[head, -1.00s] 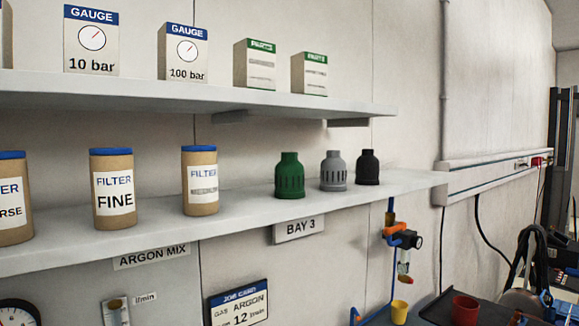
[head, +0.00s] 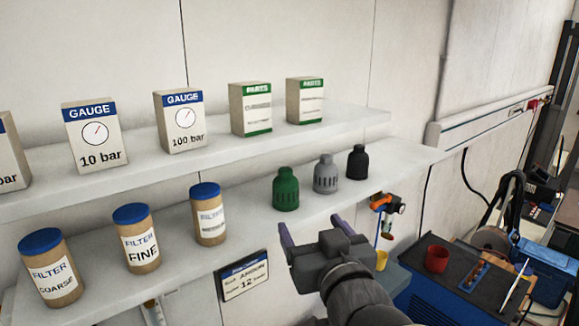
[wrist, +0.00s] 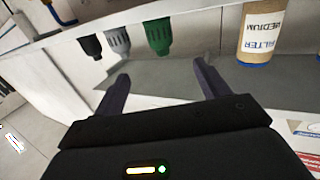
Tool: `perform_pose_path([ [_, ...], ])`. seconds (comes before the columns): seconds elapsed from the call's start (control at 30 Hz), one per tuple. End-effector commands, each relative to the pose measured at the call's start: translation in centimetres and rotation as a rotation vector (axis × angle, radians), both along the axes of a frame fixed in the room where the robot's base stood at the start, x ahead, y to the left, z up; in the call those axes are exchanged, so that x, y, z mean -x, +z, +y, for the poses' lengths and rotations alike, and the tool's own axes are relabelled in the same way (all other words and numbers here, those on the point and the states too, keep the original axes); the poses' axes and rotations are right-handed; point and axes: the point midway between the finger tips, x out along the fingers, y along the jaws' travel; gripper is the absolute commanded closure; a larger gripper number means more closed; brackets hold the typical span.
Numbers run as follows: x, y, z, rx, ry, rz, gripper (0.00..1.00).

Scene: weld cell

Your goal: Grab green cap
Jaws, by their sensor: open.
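The green cap (head: 286,189) stands upright on the lower shelf, left of a grey cap (head: 325,174) and a black cap (head: 357,162). My gripper (head: 311,229) is in front of the shelf edge, below and slightly right of the green cap, open and empty. In the wrist view the picture is upside down; the green cap (wrist: 158,36) shows beyond and between the two spread fingers of my gripper (wrist: 163,82), apart from them. The grey cap (wrist: 117,42) and black cap (wrist: 91,46) are to its left there.
Filter canisters stand left on the lower shelf (head: 245,217); the nearest is the medium one (head: 208,214). An upper shelf (head: 200,152) with gauge and parts boxes overhangs behind. A job card (head: 244,276) hangs below. A bench with a red cup (head: 437,258) is at right.

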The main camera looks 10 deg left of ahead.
Motion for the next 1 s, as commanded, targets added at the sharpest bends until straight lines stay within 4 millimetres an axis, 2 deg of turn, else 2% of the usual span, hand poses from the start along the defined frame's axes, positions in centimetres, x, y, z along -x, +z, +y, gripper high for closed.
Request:
perform_pose_path([
  [0.07,0.2,0.9,0.2,-0.008,0.005,-0.016,0.26],
  [0.47,0.0,0.5,0.2,-0.009,0.003,-0.017,0.26],
  [1.0,-2.7,0.2,1.4,-0.011,0.0,-0.018,0.26],
])
